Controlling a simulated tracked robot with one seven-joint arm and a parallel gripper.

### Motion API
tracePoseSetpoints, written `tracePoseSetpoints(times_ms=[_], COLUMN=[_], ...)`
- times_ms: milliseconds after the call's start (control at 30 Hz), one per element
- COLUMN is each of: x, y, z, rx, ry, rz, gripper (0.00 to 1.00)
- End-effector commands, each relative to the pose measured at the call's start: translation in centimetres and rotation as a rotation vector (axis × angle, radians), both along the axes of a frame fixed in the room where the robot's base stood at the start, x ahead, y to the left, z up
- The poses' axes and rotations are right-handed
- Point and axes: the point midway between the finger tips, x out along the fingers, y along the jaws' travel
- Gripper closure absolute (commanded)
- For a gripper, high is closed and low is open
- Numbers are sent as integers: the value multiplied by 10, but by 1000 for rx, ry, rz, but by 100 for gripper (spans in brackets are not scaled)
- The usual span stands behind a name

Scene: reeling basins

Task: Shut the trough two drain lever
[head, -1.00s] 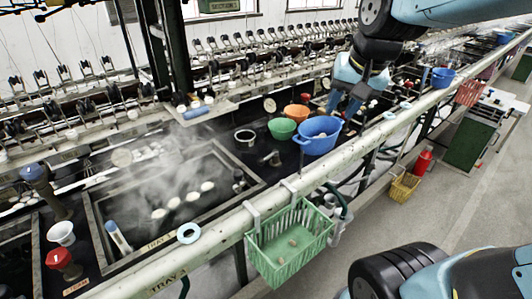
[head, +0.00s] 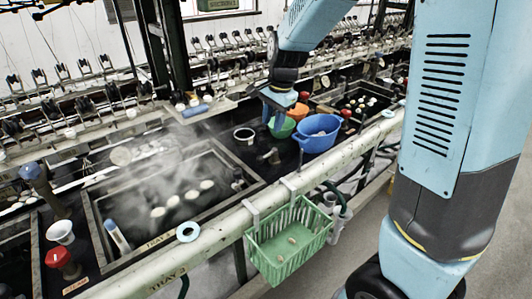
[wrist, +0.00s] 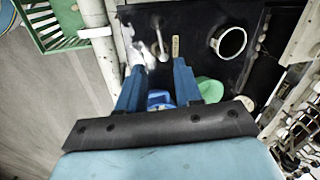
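My gripper (head: 278,115) hangs over the basin bench beside the green bowl in the head view. In the wrist view its two blue fingers (wrist: 157,70) are apart with nothing between the tips. A small grey lever-like fitting (head: 270,156) stands on the black deck right of the steaming trough (head: 150,238). What looks like the same fitting (wrist: 162,48) shows pale just beyond the fingertips in the wrist view, apart from them. A small tan tag (wrist: 175,47) lies beside it, its writing unreadable. I cannot confirm that this fitting is the trough two drain lever.
A blue basin (head: 318,133), a green bowl (head: 283,127) and an orange bowl (head: 299,112) stand close by. A white-rimmed pot (head: 244,135) is to their left. A green basket (head: 287,238) hangs on the front rail (head: 225,221). A red-topped fitting (head: 58,257) stands far left.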

Motion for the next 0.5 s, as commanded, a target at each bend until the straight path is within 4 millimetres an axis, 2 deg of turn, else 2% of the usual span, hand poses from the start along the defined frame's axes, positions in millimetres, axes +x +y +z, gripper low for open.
tracePoseSetpoints(times_ms=[167, 500], x=[3, 11], y=[2, 10], z=[-20, -78], rx=[-2, -2], ry=[4, 4], rz=[0, 1], gripper=[65, 65])
